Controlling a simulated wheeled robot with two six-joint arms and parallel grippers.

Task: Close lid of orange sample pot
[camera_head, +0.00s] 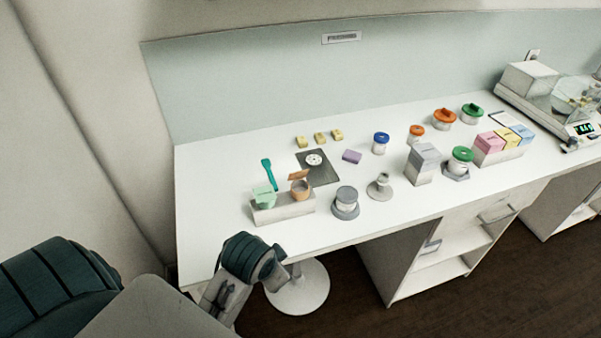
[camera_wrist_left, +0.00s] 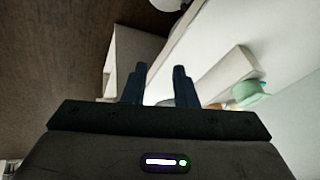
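The orange sample pot (camera_head: 300,192) stands in the right place of a pale block holder (camera_head: 283,211) near the front left of the bench. Its orange-brown lid (camera_head: 298,175) is raised and tilted above the rim. A mint-green pot (camera_head: 264,197) stands beside it with its teal lid (camera_head: 267,170) upright. My left gripper (camera_head: 276,275) is at the bench's front edge, below and in front of the holder. In the left wrist view its two fingers (camera_wrist_left: 158,84) are apart with nothing held. The mint-green pot (camera_wrist_left: 240,94) shows right of them. My right gripper is out of view.
A grey-lidded jar (camera_head: 345,203) stands right of the holder, and a dark plate (camera_head: 318,168) lies behind it. Blue-, orange- and green-lidded jars, boxes and a balance (camera_head: 560,95) stand farther right. A round white stool base (camera_head: 298,290) is below the bench. The bench's left end is clear.

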